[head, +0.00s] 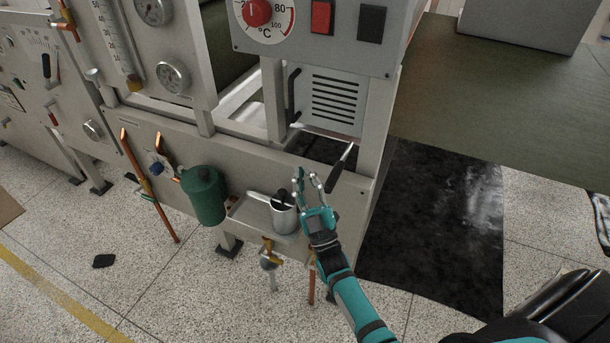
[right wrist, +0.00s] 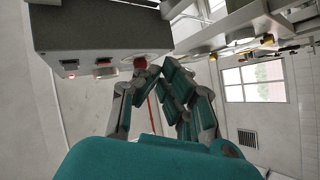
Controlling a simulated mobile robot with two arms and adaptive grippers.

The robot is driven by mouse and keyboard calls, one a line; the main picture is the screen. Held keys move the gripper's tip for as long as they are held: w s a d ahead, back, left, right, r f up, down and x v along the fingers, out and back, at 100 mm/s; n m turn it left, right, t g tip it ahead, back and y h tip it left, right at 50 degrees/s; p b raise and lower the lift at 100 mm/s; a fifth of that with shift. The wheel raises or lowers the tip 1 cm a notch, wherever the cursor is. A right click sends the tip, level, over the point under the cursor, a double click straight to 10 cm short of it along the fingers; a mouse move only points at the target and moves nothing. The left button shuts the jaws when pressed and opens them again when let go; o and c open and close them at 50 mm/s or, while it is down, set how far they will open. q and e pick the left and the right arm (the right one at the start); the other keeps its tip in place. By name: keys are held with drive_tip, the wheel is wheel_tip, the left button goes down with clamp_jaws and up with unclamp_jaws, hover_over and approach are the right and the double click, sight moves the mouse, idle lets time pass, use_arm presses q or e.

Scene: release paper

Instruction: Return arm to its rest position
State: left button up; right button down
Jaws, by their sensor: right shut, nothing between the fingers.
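My right arm reaches up from the lower right in the head view. Its teal and grey gripper (head: 307,174) is shut with nothing between its fingers. It is beside a metal cup (head: 284,218) with a black item in its mouth, on a small shelf of the machine. A dark lever handle (head: 339,169) is close to the right of the fingertips; I cannot tell whether they touch. In the right wrist view the fingers (right wrist: 148,78) show below the grey control box (right wrist: 95,35). My left gripper does not show.
The machine front carries a red temperature dial (head: 259,12), a red switch (head: 321,17), a vented panel (head: 332,101) with a black handle, a green canister (head: 204,195) and copper pipes (head: 139,170).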

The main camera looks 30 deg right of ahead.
wheel_tip(320, 180, down, 23)
drive_tip(key=s+a+g+y, duration=0.2)
drive_tip(key=a+g, duration=0.1)
drive_tip(key=g, duration=0.5)
drive_tip(key=s+f+m+g, duration=0.1)
drive_tip(key=s+f+g, duration=0.2)
drive_tip(key=s+f, duration=0.35)
drive_tip(key=s+f+g, duration=0.3)
drive_tip(key=s+f, duration=0.1)
drive_tip(key=f, duration=0.6)
drive_tip(key=s+d+f+g, duration=0.1)
drive_tip(key=s+f+g, duration=0.2)
drive_tip(key=s, duration=0.8)
drive_tip(key=s+f+m+g, duration=0.1)
drive_tip(key=s+f+g, duration=0.3)
drive_tip(key=s+f, duration=0.4)
drive_tip(key=s+d+f+m+g+h, duration=0.1)
drive_tip(key=s+f+g, duration=0.3)
drive_tip(key=s, duration=1.1)
wheel_tip(320, 180, down, 2)
drive_tip(key=shift+d+f, duration=0.1)
drive_tip(key=shift+d, duration=0.25)
